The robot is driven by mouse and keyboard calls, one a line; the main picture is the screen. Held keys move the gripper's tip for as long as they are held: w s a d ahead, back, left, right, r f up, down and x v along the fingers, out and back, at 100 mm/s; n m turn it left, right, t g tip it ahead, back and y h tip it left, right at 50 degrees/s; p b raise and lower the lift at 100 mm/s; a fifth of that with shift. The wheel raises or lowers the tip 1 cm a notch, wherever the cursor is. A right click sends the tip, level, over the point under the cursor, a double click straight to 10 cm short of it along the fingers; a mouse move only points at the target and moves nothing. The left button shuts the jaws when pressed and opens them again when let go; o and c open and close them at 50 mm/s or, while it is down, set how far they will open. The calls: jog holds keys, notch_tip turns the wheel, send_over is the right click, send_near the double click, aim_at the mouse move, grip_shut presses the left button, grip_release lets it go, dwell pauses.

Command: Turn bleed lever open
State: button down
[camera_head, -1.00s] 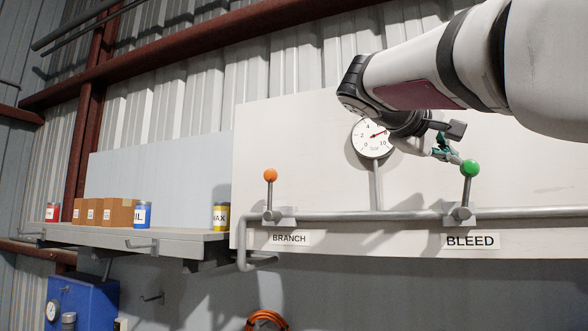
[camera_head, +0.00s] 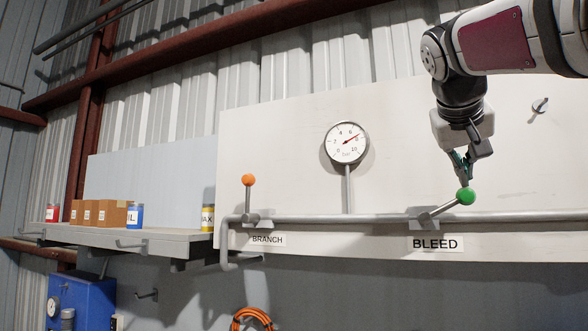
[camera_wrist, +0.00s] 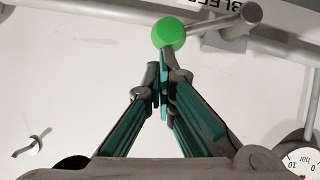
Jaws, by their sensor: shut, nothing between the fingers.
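The bleed lever (camera_head: 439,210) is a grey rod with a green ball knob (camera_head: 466,196), above the BLEED label (camera_head: 435,244). It tilts up and to the right, closer to level than upright. My gripper (camera_head: 462,178) points down with its fingers together, its tips at the top of the green knob. In the wrist view, the shut fingertips (camera_wrist: 164,62) meet the edge of the green knob (camera_wrist: 168,33), with nothing between them. I cannot tell for certain whether they touch it. The gauge (camera_head: 346,143) has its needle pointing up and right, between 6 and 10.
The branch lever (camera_head: 248,198), with an orange knob, stands upright at the left of the same pipe (camera_head: 330,218). A shelf (camera_head: 150,236) with boxes and cans is at the left.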

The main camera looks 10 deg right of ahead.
jog(key=shift+s+d+f+m+t+y+b, duration=0.1)
jog(key=shift+s+d+f+m+t+y, duration=0.25)
jog(key=shift+f, duration=0.35)
jog(key=shift+s+d+f+m+t+y+b, duration=0.1)
jog(key=shift+s+d+f+m+y, duration=0.15)
jog(key=shift+d+f, duration=0.35)
jog(key=shift+s+d+f+m+t+y+b, duration=0.1)
jog(key=shift+s+d+f+m+t+y, duration=0.25)
jog(key=shift+f, duration=0.45)
jog(key=shift+a, duration=0.1)
jog(key=v, duration=1.2)
